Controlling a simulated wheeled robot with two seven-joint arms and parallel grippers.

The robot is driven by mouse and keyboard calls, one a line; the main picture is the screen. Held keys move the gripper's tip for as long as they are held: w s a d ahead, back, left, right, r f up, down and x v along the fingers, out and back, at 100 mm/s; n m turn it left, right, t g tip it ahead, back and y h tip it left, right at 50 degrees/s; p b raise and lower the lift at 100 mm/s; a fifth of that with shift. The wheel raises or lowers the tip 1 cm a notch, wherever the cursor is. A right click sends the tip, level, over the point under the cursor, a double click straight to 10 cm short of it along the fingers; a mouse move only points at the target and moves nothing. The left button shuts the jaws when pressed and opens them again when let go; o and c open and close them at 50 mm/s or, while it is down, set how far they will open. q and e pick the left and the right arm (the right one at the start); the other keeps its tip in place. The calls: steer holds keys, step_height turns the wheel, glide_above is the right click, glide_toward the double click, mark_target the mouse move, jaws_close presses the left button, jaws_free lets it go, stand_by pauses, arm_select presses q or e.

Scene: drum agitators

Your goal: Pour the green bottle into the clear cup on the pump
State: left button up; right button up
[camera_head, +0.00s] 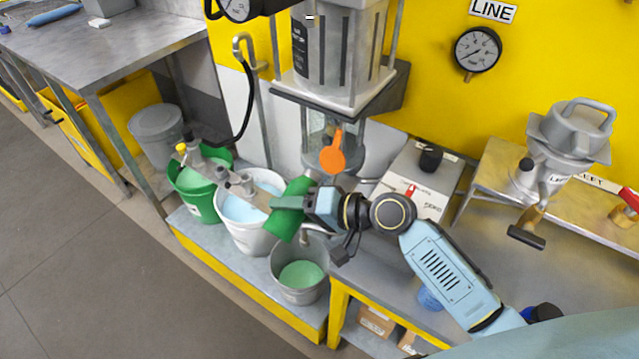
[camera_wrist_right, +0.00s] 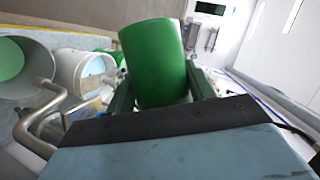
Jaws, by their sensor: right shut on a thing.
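The green bottle (camera_head: 281,226) is tilted, held in my right gripper (camera_head: 288,203) in front of the buckets. In the right wrist view, the bottle (camera_wrist_right: 153,58) stands between the two fingers of the right gripper (camera_wrist_right: 160,92), which is shut on it. A clear cylinder (camera_head: 318,127) shows under the grey hopper unit (camera_head: 340,55), behind an orange lever (camera_head: 333,152); I cannot tell if it is the cup on the pump. The bottle is left of and below it in the head view, apart from it. My left gripper is not in view.
A green bucket (camera_head: 182,205), a white bucket with pale blue liquid (camera_head: 247,238) and a grey bucket with green liquid (camera_head: 285,290) stand on a low platform. A grey control box (camera_head: 425,175) and a hand-cranked machine (camera_head: 550,150) are to the right.

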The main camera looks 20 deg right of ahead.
steer(key=shift+r+m+y, duration=0.3)
steer(key=shift+r+m, duration=0.1)
steer(key=shift+r, duration=0.05)
stand_by(1.1)
steer(key=shift+w+d+r+m+y, duration=0.15)
steer(key=shift+r+m+y, duration=0.15)
steer(key=shift+r+m, duration=0.15)
stand_by(2.2)
